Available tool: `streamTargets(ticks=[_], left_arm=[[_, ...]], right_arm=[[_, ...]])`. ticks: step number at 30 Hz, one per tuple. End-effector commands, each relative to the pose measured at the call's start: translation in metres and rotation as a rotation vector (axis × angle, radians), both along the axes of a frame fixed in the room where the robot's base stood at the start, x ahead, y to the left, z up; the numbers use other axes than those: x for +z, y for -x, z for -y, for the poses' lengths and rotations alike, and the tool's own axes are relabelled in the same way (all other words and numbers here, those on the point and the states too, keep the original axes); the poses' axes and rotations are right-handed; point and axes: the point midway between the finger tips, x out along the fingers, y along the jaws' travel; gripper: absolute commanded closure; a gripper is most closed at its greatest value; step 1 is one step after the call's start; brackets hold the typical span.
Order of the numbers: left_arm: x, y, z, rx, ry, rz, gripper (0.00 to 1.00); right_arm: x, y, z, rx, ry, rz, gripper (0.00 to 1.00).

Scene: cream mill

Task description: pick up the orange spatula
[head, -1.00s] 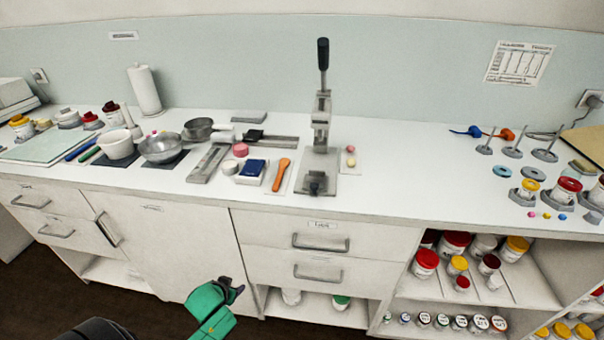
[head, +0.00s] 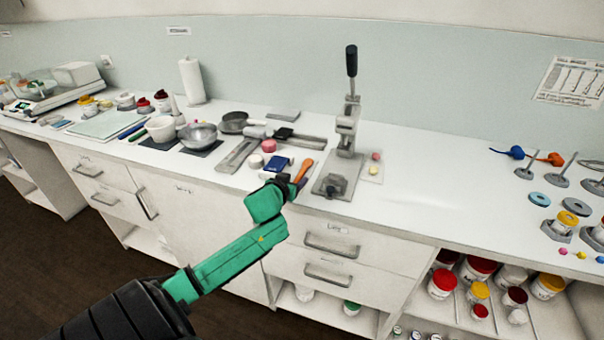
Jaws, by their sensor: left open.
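The orange spatula (head: 304,169) lies on the white counter, just left of the lever press. Its upper part shows; its lower end is hidden behind my left gripper. My left gripper (head: 293,184) is at the counter's front edge, over or right by the near end of the spatula. Its jaws are small and dark here and stand open; I cannot tell whether they are around the spatula or touching it. My right gripper is not in view.
The lever press (head: 342,150) stands close to the right of the spatula. A dark blue box (head: 277,166) and a pink jar (head: 269,146) are close on its left.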

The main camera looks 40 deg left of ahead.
Motion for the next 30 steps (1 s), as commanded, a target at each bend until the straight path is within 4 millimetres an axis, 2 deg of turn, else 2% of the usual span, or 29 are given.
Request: streamTargets(ticks=[3,5,12,14,15,17,26,30], left_arm=[[-0.006,-0.020,-0.007,0.003,-0.001,0.001,0.41],[-0.009,-0.025,-0.008,0.001,-0.002,0.001,0.41],[-0.012,-0.028,-0.009,-0.001,-0.001,0.000,0.41],[-0.012,-0.028,-0.009,-0.001,-0.001,0.000,0.60],[-0.012,-0.028,-0.009,0.000,-0.001,0.000,0.76],[-0.012,-0.028,-0.009,-0.001,0.000,-0.001,0.99],[-0.012,-0.028,-0.009,0.000,-0.001,-0.001,1.00],[-0.004,-0.028,-0.009,0.000,0.000,0.001,1.00]], right_arm=[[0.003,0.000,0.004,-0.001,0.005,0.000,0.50],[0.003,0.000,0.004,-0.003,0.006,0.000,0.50],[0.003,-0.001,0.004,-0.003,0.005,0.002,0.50],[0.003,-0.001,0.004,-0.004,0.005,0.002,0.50],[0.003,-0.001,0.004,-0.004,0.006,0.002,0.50],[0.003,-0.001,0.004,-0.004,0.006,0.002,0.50],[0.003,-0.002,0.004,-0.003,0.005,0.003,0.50],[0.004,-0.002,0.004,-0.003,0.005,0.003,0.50]])
